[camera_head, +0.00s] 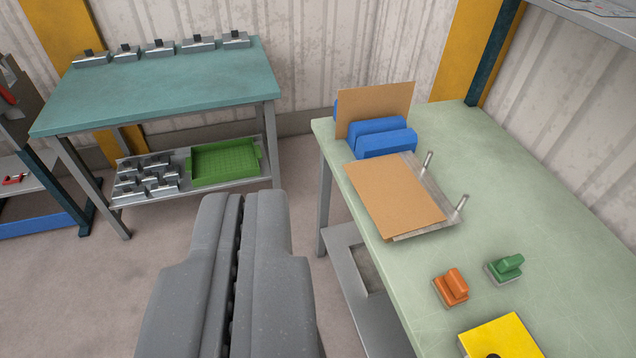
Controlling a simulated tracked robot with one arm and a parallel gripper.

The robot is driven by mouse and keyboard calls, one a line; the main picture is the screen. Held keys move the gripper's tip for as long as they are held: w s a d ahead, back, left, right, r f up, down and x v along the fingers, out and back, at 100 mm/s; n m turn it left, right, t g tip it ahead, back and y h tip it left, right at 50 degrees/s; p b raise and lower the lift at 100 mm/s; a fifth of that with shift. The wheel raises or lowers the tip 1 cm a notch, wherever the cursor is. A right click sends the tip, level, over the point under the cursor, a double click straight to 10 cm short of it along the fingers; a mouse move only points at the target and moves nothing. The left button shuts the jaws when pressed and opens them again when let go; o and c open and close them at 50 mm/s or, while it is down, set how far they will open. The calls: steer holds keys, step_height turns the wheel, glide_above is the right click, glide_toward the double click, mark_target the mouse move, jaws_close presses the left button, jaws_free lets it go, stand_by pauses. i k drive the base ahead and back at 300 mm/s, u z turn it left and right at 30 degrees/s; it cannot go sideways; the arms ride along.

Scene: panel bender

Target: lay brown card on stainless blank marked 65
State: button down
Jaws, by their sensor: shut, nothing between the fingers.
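A brown card (394,197) lies on a stainless blank (438,203) on the pale green table. It covers most of the blank, whose right side and lower edge show. Two upright metal pins stand at the blank's right side. No number can be read on the blank. Another brown card (374,108) stands upright at the blue holder (384,139) behind it. My gripper (242,200) is shut and empty, left of the table and apart from both cards.
The pale green table (540,220) also holds an orange block (452,286), a green block (505,267) and a yellow plate (502,338). A teal bench (165,85) at the left bears several metal blocks, with a green tray (224,162) on its lower shelf. Floor shows between them.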

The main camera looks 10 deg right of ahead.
mark_target(396, 201)
steer(key=u, duration=0.5)
steer(key=i, duration=1.35)
steer(key=z, duration=0.35)
